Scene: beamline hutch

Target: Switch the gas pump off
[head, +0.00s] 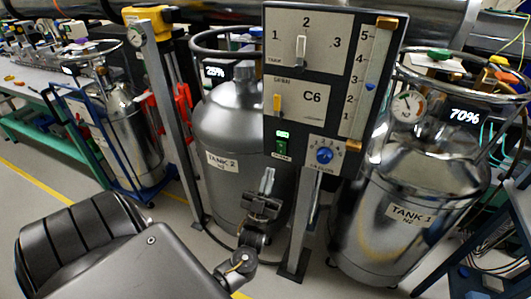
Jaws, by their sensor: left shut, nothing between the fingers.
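The grey control panel (350,100) stands on a post in the middle of the head view. At its lower left is a green rocker switch (281,149), with a small label below it that looks like "PUMP". A small green lit display (282,134) sits just above the switch. My left gripper (268,176) points up, shut and empty, just below and slightly left of the switch. It appears apart from the switch, in front of Tank 2. The rocker's exact tilt is too small to tell. My right gripper is out of view.
Tank 2 (232,120) stands behind, Tank 1 (418,185) at right. A metal post (168,115) stands left.

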